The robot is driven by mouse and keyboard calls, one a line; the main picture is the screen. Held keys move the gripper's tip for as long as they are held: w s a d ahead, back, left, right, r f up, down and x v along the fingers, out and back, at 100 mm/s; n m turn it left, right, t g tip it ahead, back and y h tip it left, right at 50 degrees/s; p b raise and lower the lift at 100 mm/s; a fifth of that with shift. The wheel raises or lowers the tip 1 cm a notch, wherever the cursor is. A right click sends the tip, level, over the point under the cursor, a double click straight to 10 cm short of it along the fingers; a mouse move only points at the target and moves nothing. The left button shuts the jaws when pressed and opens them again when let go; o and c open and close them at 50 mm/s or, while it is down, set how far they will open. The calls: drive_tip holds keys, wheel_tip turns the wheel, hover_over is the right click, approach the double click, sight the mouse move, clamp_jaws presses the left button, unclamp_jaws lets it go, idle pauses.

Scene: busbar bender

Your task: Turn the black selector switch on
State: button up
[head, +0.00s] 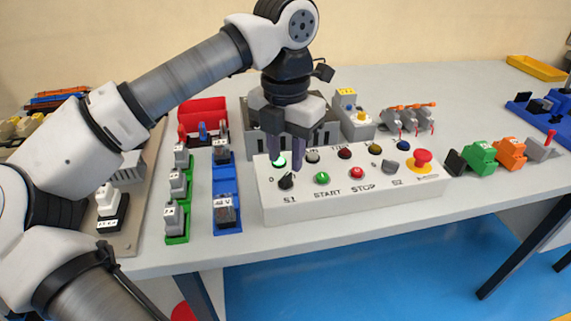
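The black selector switch (286,181) is at the left end of the light grey control box (330,206), above the label S1. A "0" is marked to its left; the exact angle of its knob is too small to tell. A lit green lamp (280,161) is just behind it. My gripper (288,158) points down over the left end of the box, above and slightly behind the black switch. Its two fingers look apart with nothing between them. I cannot tell whether a fingertip touches the box.
The box also carries a green START button (322,178), a red STOP button (356,173), a second selector S2 (389,167) and a red emergency stop (422,160). Small devices on green and blue trays (226,178) stand left; green and orange blocks (510,152) stand right.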

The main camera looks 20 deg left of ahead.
sight(286, 176)
wheel_tip(286, 176, up, 10)
drive_tip(key=shift+p, duration=0.3)
drive_tip(key=shift+f, duration=0.15)
